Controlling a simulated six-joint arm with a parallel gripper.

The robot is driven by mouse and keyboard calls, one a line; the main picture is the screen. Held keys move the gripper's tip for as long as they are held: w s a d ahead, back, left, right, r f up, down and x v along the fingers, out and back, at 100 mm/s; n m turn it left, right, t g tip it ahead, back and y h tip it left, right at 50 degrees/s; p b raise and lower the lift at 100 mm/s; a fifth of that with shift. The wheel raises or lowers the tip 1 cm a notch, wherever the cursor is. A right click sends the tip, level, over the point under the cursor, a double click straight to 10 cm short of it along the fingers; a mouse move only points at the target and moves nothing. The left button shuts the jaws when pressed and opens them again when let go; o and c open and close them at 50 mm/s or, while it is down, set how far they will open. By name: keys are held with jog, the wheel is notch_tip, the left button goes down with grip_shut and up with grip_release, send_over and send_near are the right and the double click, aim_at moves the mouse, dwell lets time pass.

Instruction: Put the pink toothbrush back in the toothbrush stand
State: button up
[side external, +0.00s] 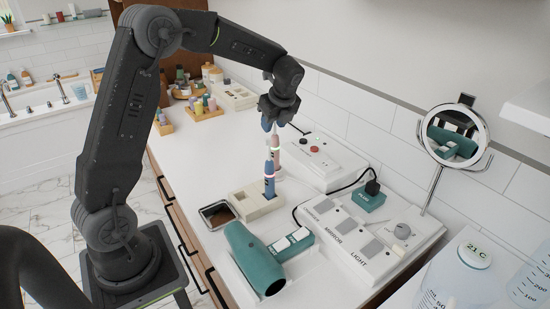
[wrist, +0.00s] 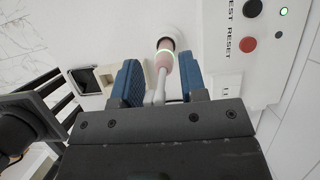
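The pink toothbrush (side external: 276,147) stands roughly upright below my gripper in the side view, partly hidden behind a blue toothbrush (side external: 269,182). In the wrist view the brush's thin neck lies between the fingers of my gripper (wrist: 161,82), with gaps on both sides. The beige toothbrush stand (side external: 244,207) is on the counter, with the blue toothbrush upright at it.
A white box with test and reset buttons (side external: 322,160) is behind the brushes. A dark dish (side external: 218,214) sits left of the stand. A teal hair dryer (side external: 253,262) and a labelled switch panel (side external: 365,252) are in front. Bare counter (side external: 205,160) lies to the left.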

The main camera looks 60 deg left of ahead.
jog(key=shift+a+f, duration=0.1)
grip_shut()
dwell(0.3)
